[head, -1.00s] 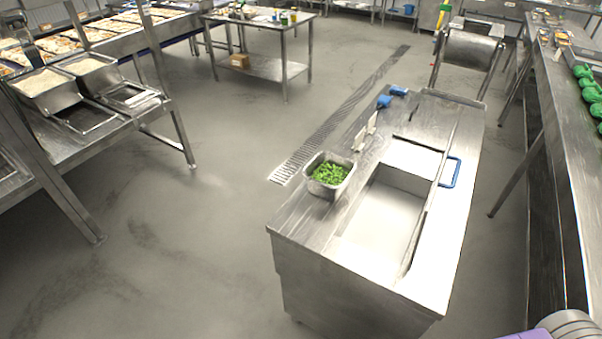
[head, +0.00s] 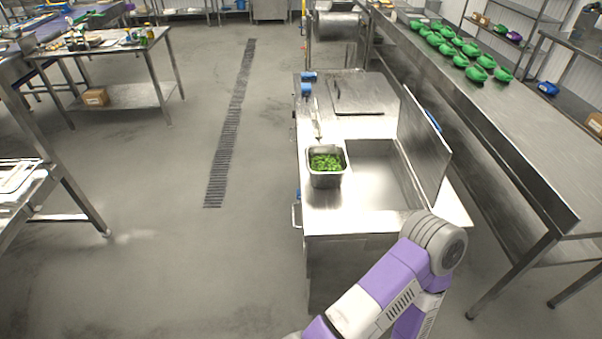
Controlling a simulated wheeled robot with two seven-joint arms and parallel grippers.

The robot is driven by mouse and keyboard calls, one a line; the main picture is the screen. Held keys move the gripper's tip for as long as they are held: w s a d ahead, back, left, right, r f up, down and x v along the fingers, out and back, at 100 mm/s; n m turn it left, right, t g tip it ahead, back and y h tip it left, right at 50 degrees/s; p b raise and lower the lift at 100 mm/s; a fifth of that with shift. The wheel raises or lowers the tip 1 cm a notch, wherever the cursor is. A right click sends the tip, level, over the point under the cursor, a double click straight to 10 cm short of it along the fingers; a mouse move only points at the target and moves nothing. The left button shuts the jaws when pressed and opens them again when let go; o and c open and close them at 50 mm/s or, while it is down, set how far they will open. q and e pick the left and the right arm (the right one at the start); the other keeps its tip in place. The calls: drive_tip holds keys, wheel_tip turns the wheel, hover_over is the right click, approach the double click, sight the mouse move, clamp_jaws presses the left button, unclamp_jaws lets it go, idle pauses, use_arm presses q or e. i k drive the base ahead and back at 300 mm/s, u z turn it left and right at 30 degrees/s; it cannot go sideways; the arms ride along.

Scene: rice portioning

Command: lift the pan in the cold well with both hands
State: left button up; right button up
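The cold well (head: 362,205) is a rectangular steel recess in the top of the steel counter, with its lid (head: 424,146) standing up along the right side. Its inside looks bare and shiny; I cannot make out a separate pan rim in it. A small steel pan (head: 327,180) of chopped greens (head: 326,162) stands on the counter to the left of the well. One of my arms, purple and grey, rises from the bottom and overlaps the near right corner of the counter. Neither gripper shows.
Blue items (head: 308,76) and a flat steel cover (head: 358,97) are at the counter's far end. A long side table (head: 520,150) with several green items (head: 477,73) runs along the right, across a narrow gap. Open floor (head: 160,270) lies to the left.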

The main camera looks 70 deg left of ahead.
sight(372, 182)
drive_tip(key=u, duration=1.5)
